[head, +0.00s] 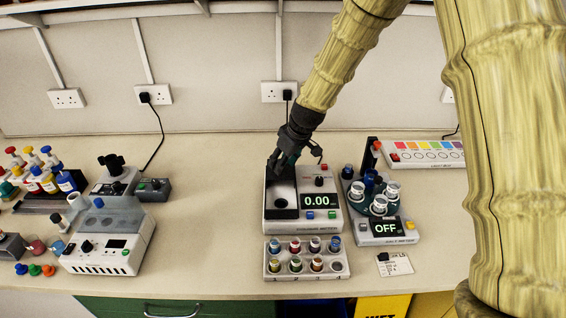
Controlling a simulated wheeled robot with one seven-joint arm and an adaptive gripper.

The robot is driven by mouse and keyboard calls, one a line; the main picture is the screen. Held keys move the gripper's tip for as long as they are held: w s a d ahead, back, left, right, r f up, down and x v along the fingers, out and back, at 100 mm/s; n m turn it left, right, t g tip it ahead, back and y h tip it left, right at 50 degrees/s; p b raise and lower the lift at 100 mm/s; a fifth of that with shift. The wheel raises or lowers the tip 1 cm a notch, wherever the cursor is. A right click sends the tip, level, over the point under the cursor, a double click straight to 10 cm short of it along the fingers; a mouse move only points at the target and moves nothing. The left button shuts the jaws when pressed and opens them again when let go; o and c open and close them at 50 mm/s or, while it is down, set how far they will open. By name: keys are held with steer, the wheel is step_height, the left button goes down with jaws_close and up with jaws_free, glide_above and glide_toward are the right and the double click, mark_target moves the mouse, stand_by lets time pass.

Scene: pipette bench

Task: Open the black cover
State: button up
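A white bench meter (328,222) with a lit display reading 0.00 stands in the middle of the bench. A black part (282,213) fills the left side of its top, apparently the black cover or the well under it, with a dark round spot on it. I cannot tell whether the cover is raised or shut. My gripper (280,165) points down at the back of this black part, very close to it or touching. My dark fingers blend with it, so their opening and any contact are unclear.
A rack of small vials (306,270) stands directly in front of the meter. To the right is a second meter (386,229) reading OFF, with bottles and a black upright panel. A white device (110,244) stands left, with clear bench (205,215) between.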

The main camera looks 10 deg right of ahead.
steer(key=v, duration=1.1)
steer(key=shift+s+d, duration=0.1)
